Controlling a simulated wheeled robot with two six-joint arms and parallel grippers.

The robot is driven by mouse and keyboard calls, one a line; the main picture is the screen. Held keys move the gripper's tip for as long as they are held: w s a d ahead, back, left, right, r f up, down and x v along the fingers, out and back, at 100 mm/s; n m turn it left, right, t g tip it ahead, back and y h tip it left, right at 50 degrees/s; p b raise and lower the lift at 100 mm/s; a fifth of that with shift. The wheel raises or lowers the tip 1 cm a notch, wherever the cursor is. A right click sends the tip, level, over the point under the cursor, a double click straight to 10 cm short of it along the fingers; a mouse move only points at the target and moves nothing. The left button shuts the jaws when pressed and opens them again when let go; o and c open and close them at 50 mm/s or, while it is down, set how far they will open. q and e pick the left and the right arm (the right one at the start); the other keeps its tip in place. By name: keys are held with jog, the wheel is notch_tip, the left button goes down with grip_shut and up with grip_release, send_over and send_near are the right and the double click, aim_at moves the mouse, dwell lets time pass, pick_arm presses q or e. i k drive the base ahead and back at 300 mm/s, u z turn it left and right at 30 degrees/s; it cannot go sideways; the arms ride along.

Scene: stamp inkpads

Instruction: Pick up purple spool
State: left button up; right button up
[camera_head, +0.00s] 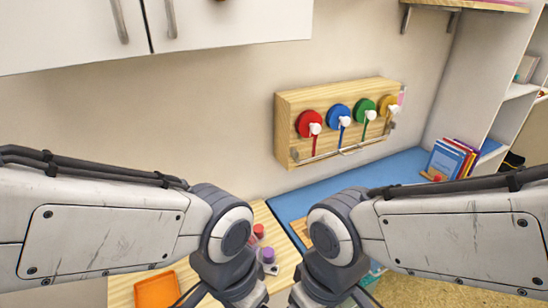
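A small purple round-topped piece (268,256), the only clearly purple item, stands on the light wood tabletop (284,268) between my two wrists. I cannot tell for sure that it is a spool; its lower part is hard to make out. My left arm's wrist is just left of it, and the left gripper (244,296) runs down to the bottom edge. My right arm's wrist is to its right, and the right gripper (312,296) also runs to the bottom edge. The fingertips of both are cut off or too unclear to read.
Red pieces (259,230) stand just behind the purple one. An orange tray (157,291) lies at lower left. A wooden wall rack (284,133) holds red, blue, green and yellow spools. A blue mat (290,206) covers the table behind, with books (448,160) at its far right.

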aim_at(268, 252)
jog(key=u, duration=0.05)
jog(key=k, duration=1.1)
jog(key=z, duration=1.3)
jog(key=i, duration=1.25)
jog(key=u, duration=0.55)
jog(key=i, duration=0.55)
jog(key=u, duration=0.6)
